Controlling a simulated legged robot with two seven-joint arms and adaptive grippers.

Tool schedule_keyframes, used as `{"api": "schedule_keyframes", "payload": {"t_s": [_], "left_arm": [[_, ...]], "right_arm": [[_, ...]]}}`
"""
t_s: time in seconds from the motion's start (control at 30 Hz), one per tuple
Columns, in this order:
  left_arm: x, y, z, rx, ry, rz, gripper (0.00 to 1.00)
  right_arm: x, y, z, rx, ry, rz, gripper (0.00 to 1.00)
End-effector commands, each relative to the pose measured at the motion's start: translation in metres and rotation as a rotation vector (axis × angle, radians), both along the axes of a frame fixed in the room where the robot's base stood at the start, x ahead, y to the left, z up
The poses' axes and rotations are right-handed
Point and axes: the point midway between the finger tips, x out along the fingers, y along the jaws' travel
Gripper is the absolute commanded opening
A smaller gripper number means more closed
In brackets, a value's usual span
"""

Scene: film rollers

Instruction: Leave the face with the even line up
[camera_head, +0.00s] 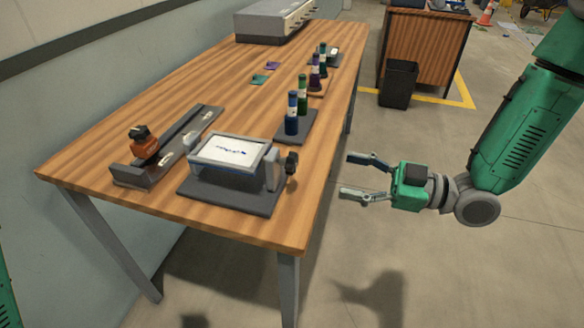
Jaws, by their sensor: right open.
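A framed panel (228,153) with a white upper face sits on a dark grey base (232,197) near the table's front edge. A dark, uneven-looking mark crosses the white face; its exact shape is too small to tell. The panel's other face is hidden. A grey upright (272,170) and a dark knob (291,163) are at its right side. My right gripper (357,176) is open and empty, beyond the table's right edge, fingers pointing left towards the knob and apart from it. My left gripper is out of view; only a sliver of green arm shows at the left edge.
A dark rail (166,150) with an orange-brown roller piece (144,141) lies left of the panel. Coloured cylinders (303,95) stand on blocks behind it. Small coloured squares (265,73) and a grey machine (272,20) are farther back.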

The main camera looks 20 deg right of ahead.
Motion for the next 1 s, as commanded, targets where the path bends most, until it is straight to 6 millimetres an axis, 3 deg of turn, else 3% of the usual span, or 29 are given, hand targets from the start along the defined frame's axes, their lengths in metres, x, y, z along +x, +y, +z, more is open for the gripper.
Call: {"api": "schedule_keyframes", "payload": {"t_s": [0.3,0.5,0.7,1.0], "left_arm": [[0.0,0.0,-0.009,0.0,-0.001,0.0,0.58],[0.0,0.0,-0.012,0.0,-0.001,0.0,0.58],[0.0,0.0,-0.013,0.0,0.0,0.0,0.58],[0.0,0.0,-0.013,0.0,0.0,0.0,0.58]], "right_arm": [[0.036,0.057,-0.001,0.001,0.002,0.003,0.58],[0.055,0.084,-0.001,0.0,0.001,0.001,0.58],[0.064,0.096,-0.001,0.001,0.003,-0.001,0.58],[0.065,0.098,0.0,0.0,0.003,-0.001,0.58]]}}
